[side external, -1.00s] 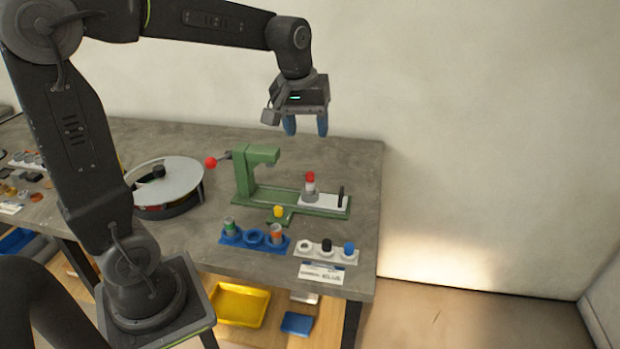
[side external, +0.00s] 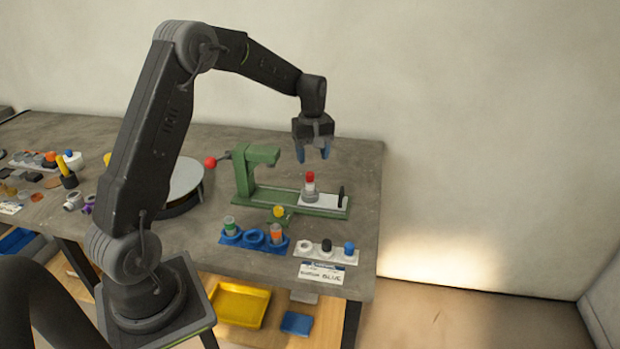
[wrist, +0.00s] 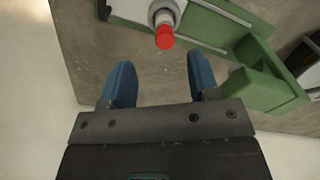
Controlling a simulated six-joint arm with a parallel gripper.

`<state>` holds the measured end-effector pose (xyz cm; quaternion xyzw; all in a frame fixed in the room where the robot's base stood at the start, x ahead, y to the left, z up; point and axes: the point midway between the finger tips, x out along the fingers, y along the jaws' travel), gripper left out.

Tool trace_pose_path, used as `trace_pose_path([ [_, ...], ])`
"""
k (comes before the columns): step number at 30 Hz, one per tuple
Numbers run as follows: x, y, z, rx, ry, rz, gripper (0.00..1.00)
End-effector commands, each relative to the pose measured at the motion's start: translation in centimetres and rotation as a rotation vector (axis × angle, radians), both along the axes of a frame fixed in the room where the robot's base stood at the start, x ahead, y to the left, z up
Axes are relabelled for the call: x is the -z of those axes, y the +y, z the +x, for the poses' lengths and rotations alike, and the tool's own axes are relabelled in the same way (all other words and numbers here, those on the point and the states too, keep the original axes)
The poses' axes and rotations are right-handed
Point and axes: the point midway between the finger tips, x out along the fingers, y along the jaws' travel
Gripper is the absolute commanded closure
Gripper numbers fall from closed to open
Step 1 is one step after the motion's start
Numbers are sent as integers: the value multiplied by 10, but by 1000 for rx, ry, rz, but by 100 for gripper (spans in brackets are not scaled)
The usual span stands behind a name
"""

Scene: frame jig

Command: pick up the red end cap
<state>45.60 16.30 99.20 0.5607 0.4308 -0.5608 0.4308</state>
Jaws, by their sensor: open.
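The red end cap (side external: 310,176) sits on top of a light cylindrical part (side external: 310,187) standing upright on the white plate of the green jig (side external: 244,180). The red cap also shows in the wrist view (wrist: 165,37), ahead of the fingertips and between their lines. My gripper (side external: 313,154) is open and empty, with blue fingers pointing down. It is above the cap and apart from it. In the wrist view the two blue fingers (wrist: 160,75) are spread wide with bare table between them.
The jig's green upright with a red-knobbed lever (side external: 211,162) stands left of the cap. A black post (side external: 341,197) stands to its right. A blue holder (side external: 232,239) and a white tray of caps (side external: 341,256) lie in front. Bare table is behind.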

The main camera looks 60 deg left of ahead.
Motion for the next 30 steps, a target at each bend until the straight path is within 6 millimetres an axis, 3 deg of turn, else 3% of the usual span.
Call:
trace_pose_path([
  [8, 22, 2, -2, 0, 2, 0, 44],
  [18, 64, 7, -4, 2, 0, -1, 44],
  [26, 65, 7, -4, 2, -1, 0, 44],
  [30, 65, 7, -4, 2, -1, 0, 58],
])
